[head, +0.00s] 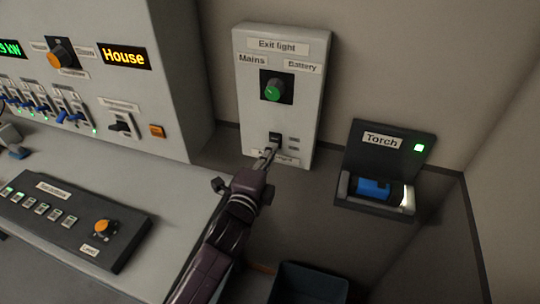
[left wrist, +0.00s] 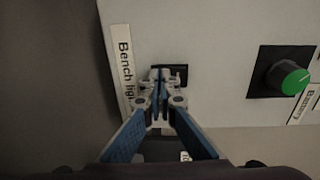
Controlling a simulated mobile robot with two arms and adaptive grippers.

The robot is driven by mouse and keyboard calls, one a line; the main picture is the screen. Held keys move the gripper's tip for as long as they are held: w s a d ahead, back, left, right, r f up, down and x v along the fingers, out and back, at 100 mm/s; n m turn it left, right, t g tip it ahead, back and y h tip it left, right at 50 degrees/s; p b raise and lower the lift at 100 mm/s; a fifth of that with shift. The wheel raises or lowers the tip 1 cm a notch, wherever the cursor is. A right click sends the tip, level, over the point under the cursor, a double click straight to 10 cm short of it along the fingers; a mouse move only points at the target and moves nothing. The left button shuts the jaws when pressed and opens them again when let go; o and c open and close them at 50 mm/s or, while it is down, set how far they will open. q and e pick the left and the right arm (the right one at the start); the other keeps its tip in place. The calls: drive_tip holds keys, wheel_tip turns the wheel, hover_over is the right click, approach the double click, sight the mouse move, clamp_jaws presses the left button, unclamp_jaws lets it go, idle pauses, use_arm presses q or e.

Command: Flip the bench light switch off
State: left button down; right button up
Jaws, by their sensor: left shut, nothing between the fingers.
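The bench light switch (head: 275,137) is a small black switch low on the pale wall panel (head: 313,95). Its label is partly covered by my gripper in the head view; in the left wrist view the "Bench light" label (left wrist: 125,70) is mostly readable. My left gripper (head: 269,152) is shut and empty, its tips at the lower edge of the switch. In the left wrist view the closed fingertips (left wrist: 159,76) overlap the black switch plate (left wrist: 181,72). I cannot tell whether they touch it, and the lever's position is hidden.
A green knob (head: 272,89) sits above the switch, under the "Exit light" label. A torch holder (head: 390,140) is on the wall to the right. A sloped console (head: 70,215) and a switch cabinet (head: 175,60) stand left. A dark bin (head: 310,285) is below.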

use_arm(q)
drive_tip(key=v, duration=1.2)
idle(0.4)
